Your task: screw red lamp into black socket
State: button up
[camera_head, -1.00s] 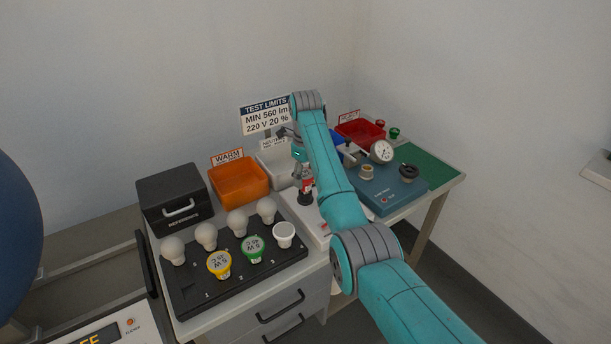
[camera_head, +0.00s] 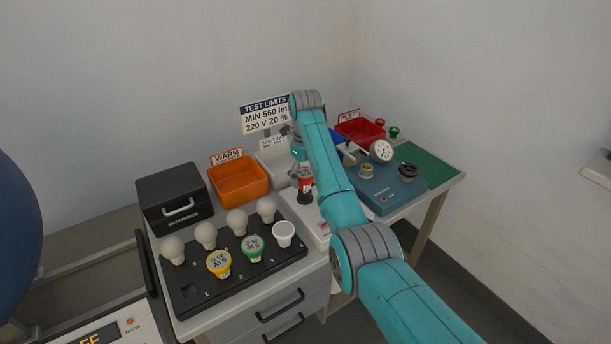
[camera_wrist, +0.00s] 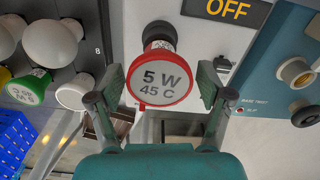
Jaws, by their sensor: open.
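The red lamp (camera_wrist: 160,76), with a red rim and a pale face marked "5 W 45 C", sits at the black socket (camera_wrist: 159,32) in the wrist view. In the head view the red lamp (camera_head: 305,184) stands above the black socket (camera_head: 305,198). My gripper (camera_wrist: 162,90) is open, with one finger on each side of the lamp's face. A gap shows at each finger, though contact on the hidden sides cannot be told. How deep the lamp sits in the socket is hidden.
A black tray (camera_head: 200,299) with white, yellow and green lamps stands left. An orange bin (camera_head: 240,183), a red bin (camera_head: 360,130) and a blue-grey tester (camera_head: 395,192) stand around. An "OFF" display (camera_wrist: 228,10) is beyond the socket.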

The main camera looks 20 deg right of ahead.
jog(key=n, duration=0.5)
jog(key=shift+w, duration=0.1)
jog(key=n, duration=0.5)
jog(key=shift+n, duration=0.4)
jog(key=n, duration=0.5)
jog(key=shift+w, duration=0.1)
jog(key=n, duration=0.6)
jog(key=shift+n, duration=0.3)
